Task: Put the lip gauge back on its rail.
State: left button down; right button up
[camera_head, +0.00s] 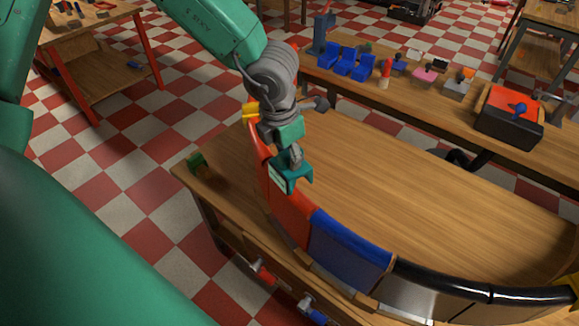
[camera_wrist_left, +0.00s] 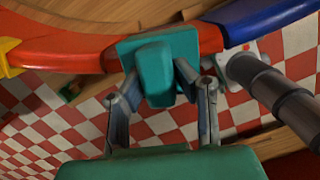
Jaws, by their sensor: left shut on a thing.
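The lip gauge is a teal bracket (camera_head: 292,176) with a block-like grip. It lies over the red section of the curved duct lip (camera_head: 290,213), and I cannot tell whether it touches. My left gripper (camera_head: 290,155) comes from above and is shut on the gauge. In the left wrist view the gauge (camera_wrist_left: 158,72) sits between the fingers of my left gripper (camera_wrist_left: 160,85), with the red lip (camera_wrist_left: 65,52) behind it. I cannot make out the rail for certain. My right gripper is not in view.
The lip continues into a blue section (camera_head: 350,243) and a black one (camera_head: 440,281) along the bench (camera_head: 420,190). A yellow clamp-like piece (camera_head: 251,111) sits at the lip's far end. Behind, a second table holds blue holders (camera_head: 347,62) and a black-red box (camera_head: 510,118). The bench middle is clear.

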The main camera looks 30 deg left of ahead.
pick_arm(q)
notch_tip(320, 180, up, 6)
jog(key=shift+s+a+f+p, duration=0.1)
jog(key=shift+s+p, duration=0.05)
jog(key=shift+p, duration=0.2)
notch_tip(320, 180, up, 3)
jog(key=p, duration=0.3)
jog(key=shift+r, duration=1)
